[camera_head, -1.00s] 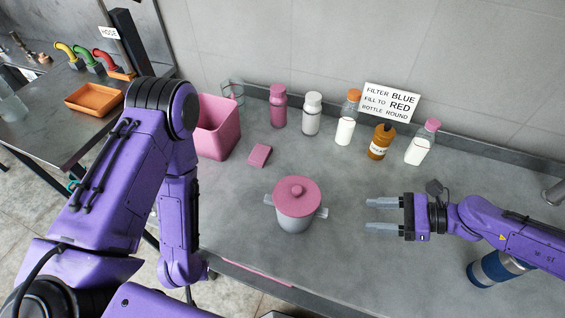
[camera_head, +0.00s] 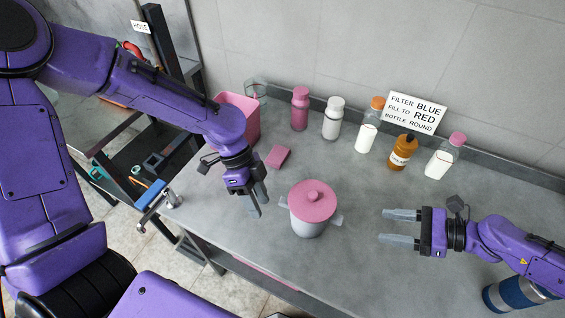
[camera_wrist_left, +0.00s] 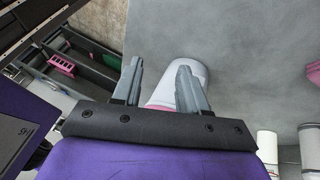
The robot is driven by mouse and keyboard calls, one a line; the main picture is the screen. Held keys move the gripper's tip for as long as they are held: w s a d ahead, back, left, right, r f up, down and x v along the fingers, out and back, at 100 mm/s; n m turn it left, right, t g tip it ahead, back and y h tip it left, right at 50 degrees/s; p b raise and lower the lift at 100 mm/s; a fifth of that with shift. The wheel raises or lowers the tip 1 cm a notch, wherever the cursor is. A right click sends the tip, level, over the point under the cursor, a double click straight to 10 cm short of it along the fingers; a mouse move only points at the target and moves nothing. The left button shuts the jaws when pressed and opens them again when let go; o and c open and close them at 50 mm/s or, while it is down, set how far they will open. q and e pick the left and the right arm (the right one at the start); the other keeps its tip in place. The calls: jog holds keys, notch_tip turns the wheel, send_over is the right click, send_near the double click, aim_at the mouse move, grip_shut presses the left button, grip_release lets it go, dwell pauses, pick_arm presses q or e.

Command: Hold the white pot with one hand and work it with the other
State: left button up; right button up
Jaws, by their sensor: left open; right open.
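The white pot (camera_head: 306,228) stands upright on the grey counter with a pink lid (camera_head: 313,199) on it and a small handle on each side. My left gripper (camera_head: 256,203) is open and empty, just left of the pot and apart from it. In the left wrist view the pot (camera_wrist_left: 188,72) shows beyond the fingers, partly hidden by my left gripper (camera_wrist_left: 160,78). My right gripper (camera_head: 387,227) is open and empty to the right of the pot, its fingers pointing left at it, with a gap between.
Behind stand a pink bin (camera_head: 240,119), a pink sponge (camera_head: 279,157), a pink bottle (camera_head: 299,110), a white bottle (camera_head: 332,120), a brown bottle (camera_head: 401,153) and other bottles. A sign (camera_head: 415,113) leans on the wall. A blue cylinder (camera_head: 512,294) is under my right arm. The counter around the pot is clear.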

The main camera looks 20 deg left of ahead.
pick_arm(q)
jog(key=w+d+r, duration=0.2)
jog(key=r, duration=0.1)
jog(key=w+d+r+m+t, duration=0.1)
jog(key=d+r, duration=0.1)
jog(key=r, duration=0.1)
jog(key=w+d+r+m+t, duration=0.1)
jog(key=w+d+r, duration=0.1)
jog(key=r, duration=0.1)
jog(key=shift+w+d+r+h, duration=0.1)
jog(key=shift+w+r+h, duration=0.2)
jog(key=shift+r+h, duration=0.1)
pick_arm(e)
jog(key=x, duration=1)
jog(key=shift+s+a+f, duration=0.1)
jog(key=shift+s+a, duration=0.05)
jog(key=shift+a, duration=0.1)
